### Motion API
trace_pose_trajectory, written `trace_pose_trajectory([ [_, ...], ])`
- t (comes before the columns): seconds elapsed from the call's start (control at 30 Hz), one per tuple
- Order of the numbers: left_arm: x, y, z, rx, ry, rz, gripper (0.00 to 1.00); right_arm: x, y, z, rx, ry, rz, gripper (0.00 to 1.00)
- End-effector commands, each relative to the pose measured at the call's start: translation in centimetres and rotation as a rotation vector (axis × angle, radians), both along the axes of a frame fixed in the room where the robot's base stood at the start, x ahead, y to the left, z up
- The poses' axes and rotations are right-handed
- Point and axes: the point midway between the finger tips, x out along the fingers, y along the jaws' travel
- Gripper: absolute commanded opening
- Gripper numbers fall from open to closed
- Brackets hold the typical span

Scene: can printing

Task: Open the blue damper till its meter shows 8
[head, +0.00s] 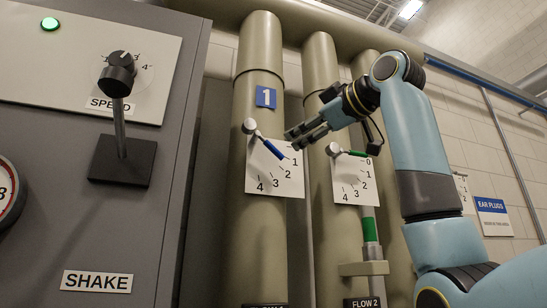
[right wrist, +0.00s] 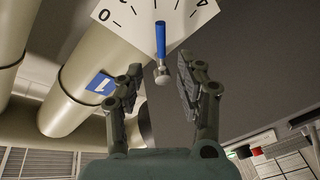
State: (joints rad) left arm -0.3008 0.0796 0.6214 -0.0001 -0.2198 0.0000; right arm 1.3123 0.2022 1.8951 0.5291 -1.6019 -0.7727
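The blue damper lever (head: 272,149) sits on the pipe marked with a blue 1 sign (head: 265,96). It slants down and right from its pale pivot knob (head: 249,126), toward a spot just above the 1 on its white scale plate (head: 262,166). My right gripper (head: 299,133) is just right of the lever. In the right wrist view my right gripper (right wrist: 160,70) has its fingers apart, with the lever (right wrist: 160,38) and knob between or just beyond the tips; contact cannot be told. No meter is clearly readable. My left gripper is not in view.
A second pipe carries a green lever (head: 356,153) over its own scale plate (head: 350,184), close below my right arm. A grey cabinet (head: 140,220) with a SPEED knob (head: 119,72) fills the left. A round dial (head: 8,192) is cut off at the left edge.

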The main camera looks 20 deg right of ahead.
Motion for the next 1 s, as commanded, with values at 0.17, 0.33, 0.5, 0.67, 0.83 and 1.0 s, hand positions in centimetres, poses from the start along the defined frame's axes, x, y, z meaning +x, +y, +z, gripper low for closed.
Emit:
trace_pose_trajectory([
  [0.17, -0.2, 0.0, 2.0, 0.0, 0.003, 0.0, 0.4, 3.3, 1.2, 0.3, 0.003, 0.007, 0.004, 0.37],
  [0.33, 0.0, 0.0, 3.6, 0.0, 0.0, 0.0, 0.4, 6.5, 2.3, 0.2, 0.004, 0.008, 0.002, 0.37],
  [0.5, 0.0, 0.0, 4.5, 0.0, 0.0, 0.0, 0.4, 8.6, 3.0, 0.1, 0.002, 0.005, 0.001, 0.37],
  [0.67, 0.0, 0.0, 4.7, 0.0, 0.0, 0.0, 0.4, 9.3, 3.2, -0.1, 0.001, 0.003, 0.0, 0.37],
  [0.83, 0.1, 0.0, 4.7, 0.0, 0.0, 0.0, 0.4, 9.4, 3.2, -0.2, 0.001, 0.003, 0.0, 0.37],
  [1.0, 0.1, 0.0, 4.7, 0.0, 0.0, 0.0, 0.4, 9.3, 3.2, -0.1, 0.001, 0.003, 0.0, 0.23],
])
